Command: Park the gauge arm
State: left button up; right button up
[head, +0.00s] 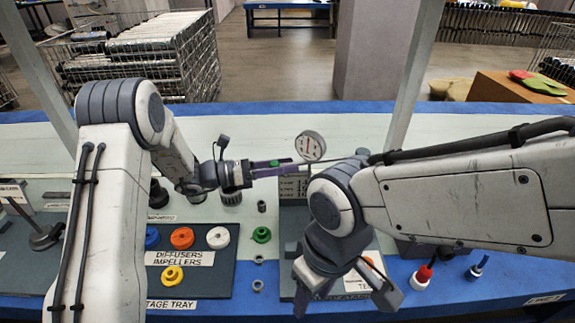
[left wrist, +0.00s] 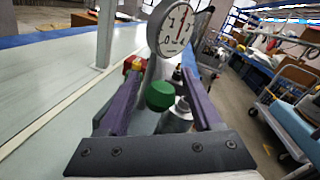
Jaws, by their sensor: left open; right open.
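The gauge (head: 310,146), a round white dial, stands near the middle of the bench in the head view. Its dial (left wrist: 178,30) faces me in the left wrist view, with a red needle. A green knob (left wrist: 160,95) sits below the dial, between the open purple fingers of my left gripper (left wrist: 160,105). In the head view the left gripper (head: 285,168) points right, just below the dial; a small green part (head: 274,163) shows at its fingers. I cannot tell whether the fingers touch the knob. My right gripper (head: 345,290) is open and empty at the front, pointing down. My right arm hides part of the gauge's stand.
A dark tray (head: 215,285) at front left holds coloured rings, including a yellow one (head: 172,275). A green ring (head: 261,234) and small metal rings lie right of these. A red-topped white part (head: 422,277) stands at right. The pale bench behind is mostly clear.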

pick_arm(q)
jog(key=shift+w+d, duration=0.1)
jog(key=shift+d, duration=0.35)
grip_shut()
dwell(1.1)
